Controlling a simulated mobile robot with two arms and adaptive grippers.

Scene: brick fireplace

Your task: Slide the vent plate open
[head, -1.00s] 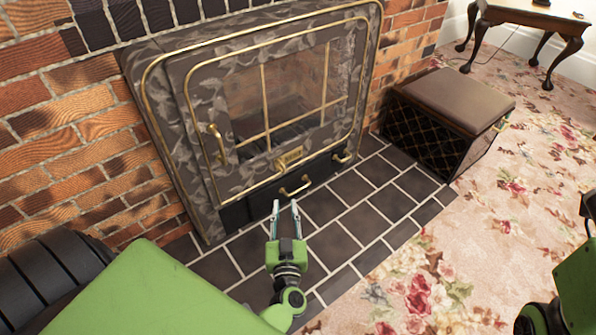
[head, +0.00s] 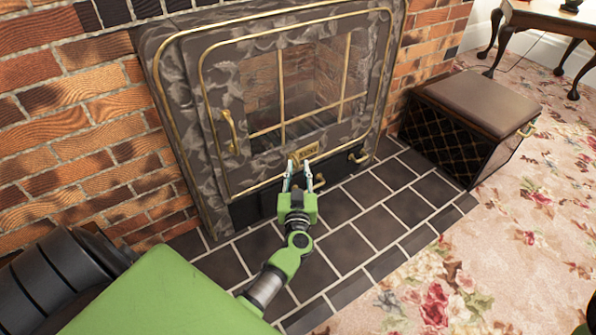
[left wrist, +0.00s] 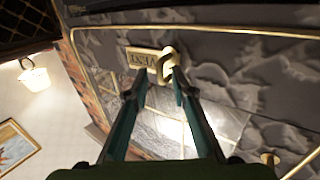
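The brass vent plate (head: 318,151) with raised lettering sits on the lower frame of the marbled fireplace front (head: 180,120). In the left wrist view the lettered plate (left wrist: 142,58) has a brass ring-like handle (left wrist: 169,60) at its right end. My left gripper (head: 299,168) is at the plate's left end in the head view. Its two fingers are apart. In the left wrist view the fingertips (left wrist: 158,80) are on either side of the handle's lower part; whether they touch it I cannot tell. My right gripper is not in view.
A glass door (head: 300,90) with a brass handle (head: 229,130) is above the plate. A leather-topped box (head: 480,105) stands at right. The tiled hearth (head: 350,245) is clear.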

